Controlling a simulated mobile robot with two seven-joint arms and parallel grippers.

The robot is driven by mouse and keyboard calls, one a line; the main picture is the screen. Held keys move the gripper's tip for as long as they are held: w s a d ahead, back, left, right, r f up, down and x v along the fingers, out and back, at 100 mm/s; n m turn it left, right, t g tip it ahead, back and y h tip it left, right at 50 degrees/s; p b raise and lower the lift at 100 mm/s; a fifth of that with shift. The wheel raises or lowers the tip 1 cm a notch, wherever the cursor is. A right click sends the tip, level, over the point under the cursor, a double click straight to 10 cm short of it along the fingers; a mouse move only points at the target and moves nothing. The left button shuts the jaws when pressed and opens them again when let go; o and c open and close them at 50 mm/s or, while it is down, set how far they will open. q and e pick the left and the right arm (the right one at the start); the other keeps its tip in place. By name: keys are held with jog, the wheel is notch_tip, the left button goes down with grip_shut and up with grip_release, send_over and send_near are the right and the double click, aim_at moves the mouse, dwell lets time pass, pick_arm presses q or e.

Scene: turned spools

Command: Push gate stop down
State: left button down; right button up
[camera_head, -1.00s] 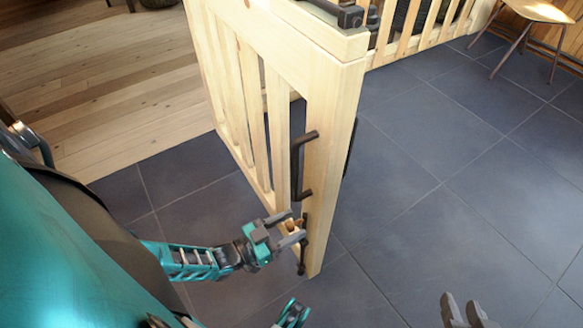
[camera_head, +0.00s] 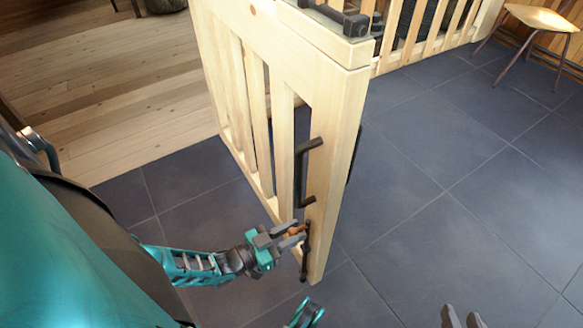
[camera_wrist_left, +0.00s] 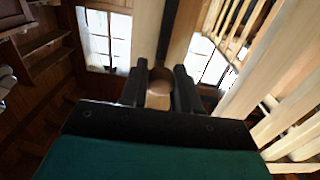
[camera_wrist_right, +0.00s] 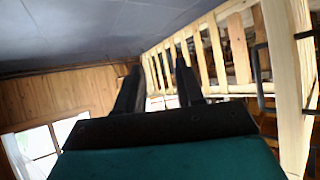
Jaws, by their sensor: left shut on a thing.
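The wooden gate (camera_head: 335,165) stands in the middle of the head view. Its gate stop is a dark rod (camera_head: 305,262) low on the end post, with a brown wooden knob (camera_head: 297,230). My left gripper (camera_head: 292,234) is shut on the knob; the fingers partly hide it. In the left wrist view the round knob (camera_wrist_left: 160,92) sits between the two dark fingers, with a dark bar beyond. My right gripper (camera_head: 462,317) is at the bottom edge, away from the gate. In the right wrist view its fingers (camera_wrist_right: 158,75) stand apart and empty.
A black handle (camera_head: 298,172) is on the gate post above the stop. A dark latch (camera_head: 340,18) sits on top. Slatted railing (camera_head: 430,35) and a wooden chair (camera_head: 535,20) stand behind. Dark tiled floor (camera_head: 450,190) is clear to the right.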

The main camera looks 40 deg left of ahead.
pick_arm(q)
notch_tip(320, 180, down, 4)
jog(key=shift+r+b, duration=0.15)
jog(key=shift+b, duration=0.75)
pick_arm(e)
jog(key=shift+w+a+f, duration=0.2)
jog(key=shift+w+a, duration=0.05)
jog(key=shift+a, duration=0.05)
pick_arm(q)
jog(key=c, duration=0.8)
grip_release()
pick_arm(e)
jog(key=shift+s+f, duration=0.1)
pick_arm(q)
jog(key=v, duration=0.7)
jog(key=shift+s+p, duration=0.25)
jog(key=shift+p, duration=0.05)
pick_arm(e)
jog(key=shift+d, duration=0.15)
pick_arm(q)
jog(key=shift+a, duration=0.1)
